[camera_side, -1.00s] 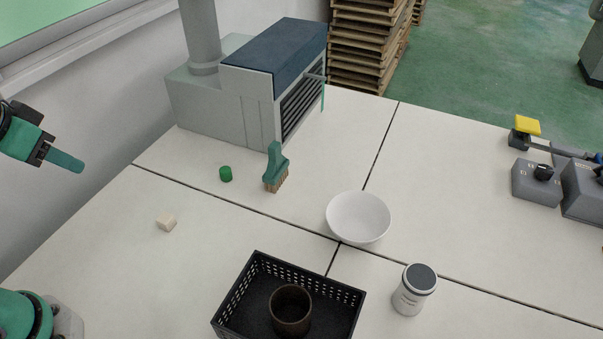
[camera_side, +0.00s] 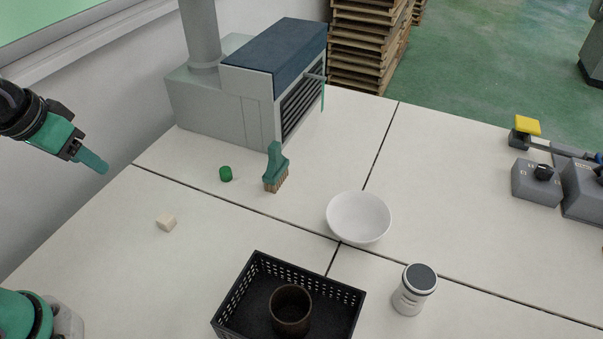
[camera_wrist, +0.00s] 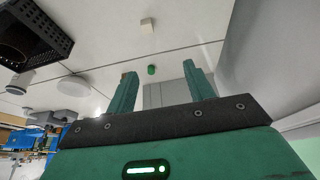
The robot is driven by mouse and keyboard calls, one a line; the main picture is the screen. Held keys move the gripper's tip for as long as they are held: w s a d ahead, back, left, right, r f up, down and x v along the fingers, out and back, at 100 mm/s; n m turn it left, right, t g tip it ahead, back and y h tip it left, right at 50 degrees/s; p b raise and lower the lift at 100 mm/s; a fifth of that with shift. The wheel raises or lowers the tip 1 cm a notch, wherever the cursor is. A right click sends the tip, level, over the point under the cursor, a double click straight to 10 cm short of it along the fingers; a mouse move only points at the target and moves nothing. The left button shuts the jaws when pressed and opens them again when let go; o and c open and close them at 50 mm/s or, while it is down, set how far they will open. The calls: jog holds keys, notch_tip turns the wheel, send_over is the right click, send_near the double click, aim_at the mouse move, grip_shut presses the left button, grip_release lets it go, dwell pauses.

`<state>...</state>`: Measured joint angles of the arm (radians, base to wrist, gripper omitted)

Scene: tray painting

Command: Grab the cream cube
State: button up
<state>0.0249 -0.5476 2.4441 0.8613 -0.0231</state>
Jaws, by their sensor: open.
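The small cream cube (camera_side: 166,223) lies on the white table at the left in the side view, with bare table around it. In the wrist view the cream cube (camera_wrist: 147,25) shows near the top middle, beyond the fingertips. My gripper (camera_side: 95,163) is in the air at the left of the side view, above and to the left of the cube and apart from it. In the wrist view its two green fingers (camera_wrist: 159,70) stand apart with nothing between them. The side view shows the fingers nearly in line.
A green cylinder (camera_side: 225,174), a teal brush (camera_side: 276,168) and a white bowl (camera_side: 358,217) stand beyond the cube. A black basket (camera_side: 232,303) holding a dark cup (camera_side: 290,310) and a white jar (camera_side: 413,290) are at the front. A grey machine (camera_side: 225,105) stands at the back.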

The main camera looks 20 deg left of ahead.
jog(key=w+d+f+g, duration=0.2)
jog(key=w+f, duration=0.3)
jog(key=f, duration=0.1)
jog(key=g, duration=0.2)
send_over(164, 218)
notch_tip(164, 218, down, 7)
jog(key=shift+a+f, duration=0.15)
jog(key=shift+f, duration=0.05)
jog(key=shift+w+f, duration=0.15)
jog(key=shift+f, duration=0.4)
jog(key=shift+f, duration=0.15)
jog(key=shift+f, duration=1.15)
jog(key=shift+f, duration=2.65)
